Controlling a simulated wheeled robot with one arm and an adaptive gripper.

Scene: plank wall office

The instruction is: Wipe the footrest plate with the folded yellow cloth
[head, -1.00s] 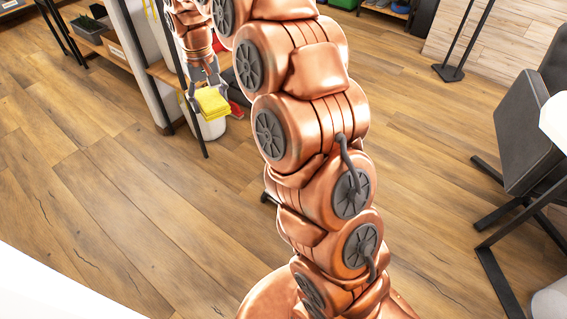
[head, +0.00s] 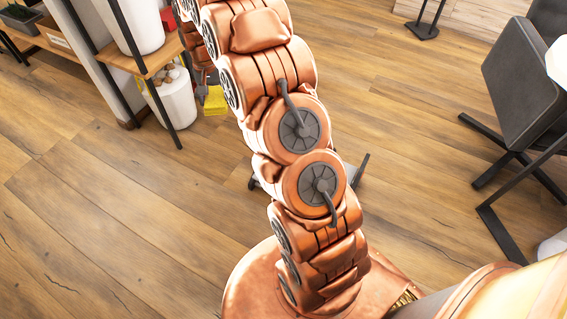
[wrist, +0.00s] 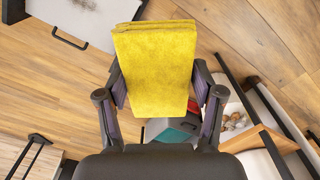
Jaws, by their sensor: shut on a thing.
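The folded yellow cloth (wrist: 155,65) is held between the two fingers of my gripper (wrist: 158,88) in the wrist view. The cloth also shows in the head view (head: 215,101), at the left behind my arm, where my gripper is mostly hidden. A grey plate with a dark bar (wrist: 72,18) lies at the top left of the wrist view, apart from the cloth; it looks like the footrest plate. In the head view a grey piece (head: 351,172) shows beside my arm, largely hidden, and I cannot tell for sure that it is the same plate.
A shelf (head: 150,62) with a white bin (head: 176,108) under it stands at the left, close to the cloth. A dark chair (head: 530,90) stands at the right. A red and teal object (wrist: 172,130) is below the cloth in the wrist view. Open wooden floor lies front left.

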